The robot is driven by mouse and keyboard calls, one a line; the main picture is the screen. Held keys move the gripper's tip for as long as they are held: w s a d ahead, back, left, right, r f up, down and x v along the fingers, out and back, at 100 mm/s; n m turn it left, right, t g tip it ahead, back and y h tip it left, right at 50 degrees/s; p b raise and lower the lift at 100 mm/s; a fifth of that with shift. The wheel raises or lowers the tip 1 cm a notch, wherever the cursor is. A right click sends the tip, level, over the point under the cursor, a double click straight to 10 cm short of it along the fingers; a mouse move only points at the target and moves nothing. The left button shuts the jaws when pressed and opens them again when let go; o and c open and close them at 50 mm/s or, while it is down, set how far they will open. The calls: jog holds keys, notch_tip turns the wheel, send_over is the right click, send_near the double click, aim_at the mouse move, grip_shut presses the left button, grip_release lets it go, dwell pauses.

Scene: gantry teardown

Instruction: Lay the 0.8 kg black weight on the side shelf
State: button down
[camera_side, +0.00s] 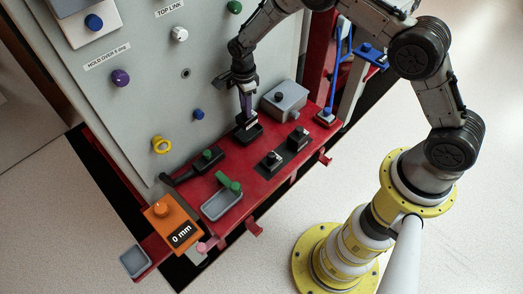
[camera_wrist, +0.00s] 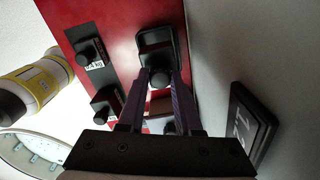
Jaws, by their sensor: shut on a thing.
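My gripper (camera_side: 245,112) points down at the red ledge, close to the grey panel. Its purple fingers (camera_wrist: 160,95) are shut on the knob of a black weight (camera_wrist: 156,43), which also shows below the fingers in the side view (camera_side: 248,132). The weight is upright at the ledge; I cannot tell if it touches it. Two other black weights stand on the ledge, one nearer the grey box (camera_side: 298,137) and one nearer the front left (camera_side: 272,160). Their labels are too small to read surely. I cannot tell for certain which surface is the side shelf.
The red ledge (camera_side: 262,184) also carries a grey box (camera_side: 284,99), a grey tray (camera_side: 222,204) with a green-knobbed part and a black tool. An orange gauge (camera_side: 171,221) reads 0 mm. A small blue shelf (camera_side: 371,54) is at the upper right. The grey panel (camera_side: 150,100) has several knobs.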

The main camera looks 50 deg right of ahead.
jog(key=shift+w+r, duration=0.1)
jog(key=shift+s+a, duration=0.25)
jog(key=shift+a, duration=0.2)
jog(key=s+a+r, duration=0.1)
jog(key=s+a, duration=1)
jog(key=s, duration=0.2)
jog(key=shift+a+f, duration=0.1)
jog(key=shift+f, duration=1.85)
jog(key=shift+f, duration=1.5)
jog(key=shift+f, duration=0.3)
